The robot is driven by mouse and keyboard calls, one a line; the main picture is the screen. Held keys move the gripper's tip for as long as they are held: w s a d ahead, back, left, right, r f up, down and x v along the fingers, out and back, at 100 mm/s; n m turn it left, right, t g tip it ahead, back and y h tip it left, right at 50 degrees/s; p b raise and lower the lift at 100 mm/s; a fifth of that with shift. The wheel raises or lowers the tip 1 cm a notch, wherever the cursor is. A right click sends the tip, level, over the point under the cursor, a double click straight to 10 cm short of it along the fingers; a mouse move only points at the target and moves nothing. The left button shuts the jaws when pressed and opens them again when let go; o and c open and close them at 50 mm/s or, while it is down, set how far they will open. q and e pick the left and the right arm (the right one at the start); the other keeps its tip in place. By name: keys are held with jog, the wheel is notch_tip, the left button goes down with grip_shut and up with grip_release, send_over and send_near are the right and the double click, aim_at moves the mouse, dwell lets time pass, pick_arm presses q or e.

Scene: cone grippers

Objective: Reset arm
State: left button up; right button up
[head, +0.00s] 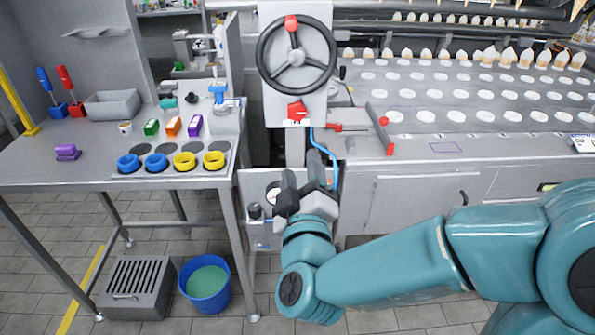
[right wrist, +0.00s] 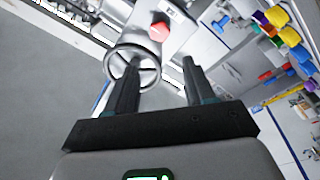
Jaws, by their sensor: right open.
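My right arm is teal and comes in from the right in the head view. Its gripper (head: 303,185) is raised in front of the machine, below the handwheel and the red knob. The right wrist view shows its two dark fingers (right wrist: 158,80) spread apart with nothing between them. The gripper is open and touches nothing that I can see. My left gripper is not in the head view.
A handwheel (head: 297,55) with a red knob is on the machine. A steel table (head: 80,172) on the left bears blue and yellow rings and colored blocks. A blue bucket (head: 205,284) and a grated box (head: 137,288) stand on the floor.

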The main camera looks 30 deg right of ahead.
jog(key=w+d+f+n+g+y+p, duration=0.1)
jog(key=w+f+n+g+y+p, duration=0.25)
jog(key=f, duration=1.35)
jog(key=s+a+f+g+y+p, duration=0.1)
jog(key=a+f+g+y, duration=0.1)
jog(key=f, duration=0.4)
jog(key=s+a+f+g+y+p, duration=0.1)
jog(key=s+a+f+g+y, duration=0.1)
jog(key=f, duration=0.5)
jog(key=s+a+f+m+g+y, duration=0.3)
jog(key=s+a+f+m+g, duration=0.1)
jog(key=s, duration=0.4)
jog(key=s+a+f+m+g+y, duration=0.3)
jog(key=s+a+f+m+g, duration=0.1)
jog(key=s+a+f, duration=0.3)
jog(key=shift+s+a+y+p, duration=0.3)
jog(key=shift+s+a+y, duration=0.05)
jog(key=shift+a, duration=0.2)
